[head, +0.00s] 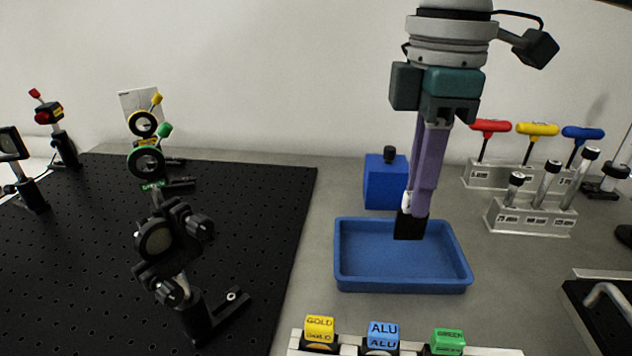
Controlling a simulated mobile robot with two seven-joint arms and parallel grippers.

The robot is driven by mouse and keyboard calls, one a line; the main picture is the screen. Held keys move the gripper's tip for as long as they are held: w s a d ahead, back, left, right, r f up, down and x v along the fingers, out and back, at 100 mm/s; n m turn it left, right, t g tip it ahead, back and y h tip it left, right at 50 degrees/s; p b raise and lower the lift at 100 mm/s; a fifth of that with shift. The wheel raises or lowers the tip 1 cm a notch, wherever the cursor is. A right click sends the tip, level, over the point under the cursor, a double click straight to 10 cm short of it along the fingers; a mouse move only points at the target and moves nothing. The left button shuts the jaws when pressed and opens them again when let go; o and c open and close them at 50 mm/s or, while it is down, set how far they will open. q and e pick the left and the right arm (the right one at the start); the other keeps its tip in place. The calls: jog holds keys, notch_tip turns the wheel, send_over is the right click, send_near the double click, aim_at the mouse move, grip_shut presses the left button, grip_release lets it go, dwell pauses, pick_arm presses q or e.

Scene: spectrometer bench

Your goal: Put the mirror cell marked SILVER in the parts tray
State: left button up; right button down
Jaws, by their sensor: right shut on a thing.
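My right gripper (416,205) points down over the parts tray (403,287), an empty-looking blue open tray on the grey bench. Its purple fingers are shut on a small mirror cell (410,227). The cell shows a dark body, with a bit of white at the left of the fingers; no marking can be read. It overlaps the tray's inside in the picture and looks held above the floor, though the gap is hard to judge. My left gripper is not in view.
A blue block with a black knob (385,182) stands behind the tray. Hex keys and tool stands (528,216) are right; a black breadboard (75,270) with optics is left.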

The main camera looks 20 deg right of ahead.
aim_at(409, 238)
jog(key=shift+f, duration=3.2)
jog(key=shift+f, duration=0.1)
jog(key=c, duration=0.8)
grip_release()
jog(key=shift+c, duration=0.2)
notch_tip(409, 238, up, 12)
jog(key=shift+r, duration=0.15)
